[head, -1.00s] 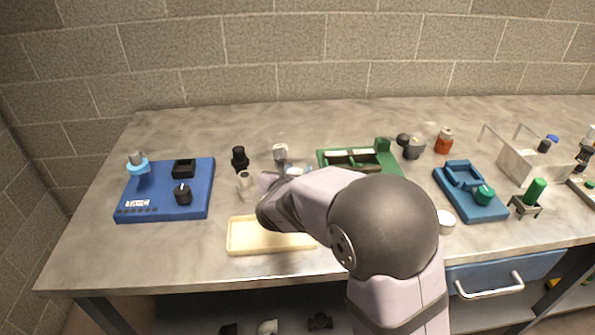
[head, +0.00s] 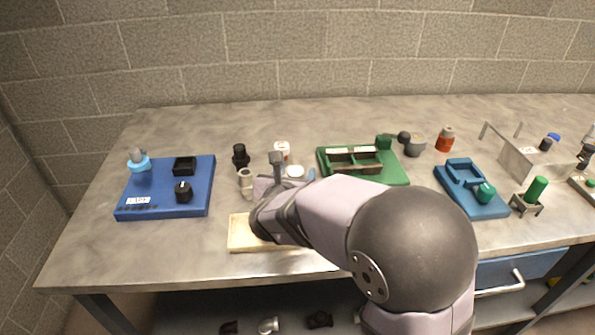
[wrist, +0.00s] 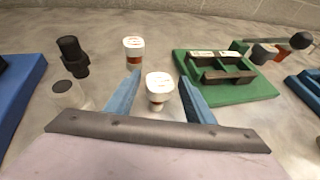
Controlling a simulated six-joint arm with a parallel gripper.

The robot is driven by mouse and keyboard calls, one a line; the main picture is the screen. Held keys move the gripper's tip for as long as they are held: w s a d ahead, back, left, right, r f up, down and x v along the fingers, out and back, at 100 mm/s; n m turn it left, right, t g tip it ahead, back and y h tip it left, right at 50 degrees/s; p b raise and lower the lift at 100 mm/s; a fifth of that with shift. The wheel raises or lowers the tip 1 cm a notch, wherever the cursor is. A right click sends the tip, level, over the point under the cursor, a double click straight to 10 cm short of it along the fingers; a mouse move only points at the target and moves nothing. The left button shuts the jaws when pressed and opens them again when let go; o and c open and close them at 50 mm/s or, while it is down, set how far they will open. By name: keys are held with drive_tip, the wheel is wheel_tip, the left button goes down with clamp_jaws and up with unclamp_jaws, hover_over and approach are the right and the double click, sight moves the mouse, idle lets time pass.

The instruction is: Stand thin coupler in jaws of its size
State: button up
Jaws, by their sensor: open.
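My gripper (wrist: 160,80) is open, its blue fingers on either side of a short white-topped piece (wrist: 158,88). In the head view this piece (head: 295,171) is partly hidden by my gripper. Whether the fingers touch it I cannot tell. A similar white piece with an orange-brown band (wrist: 133,50) stands just behind. A black stepped piece (wrist: 73,56) and a pale cylinder (wrist: 68,94) stand to the left. The green fixture (head: 390,175) holds dark brown jaws (wrist: 228,75) with white labels, too small to read. Which piece is the thin coupler is unclear.
A cream tray (head: 240,233) lies in front, partly under my arm. A blue base (head: 150,202) with a black knob is at the left. A teal fixture (head: 463,200) and a clear-walled box (head: 520,165) are at the right. Bare table lies along the back.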

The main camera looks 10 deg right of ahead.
drive_tip(key=shift+o, duration=0.4)
drive_tip(key=shift+v, duration=1.4)
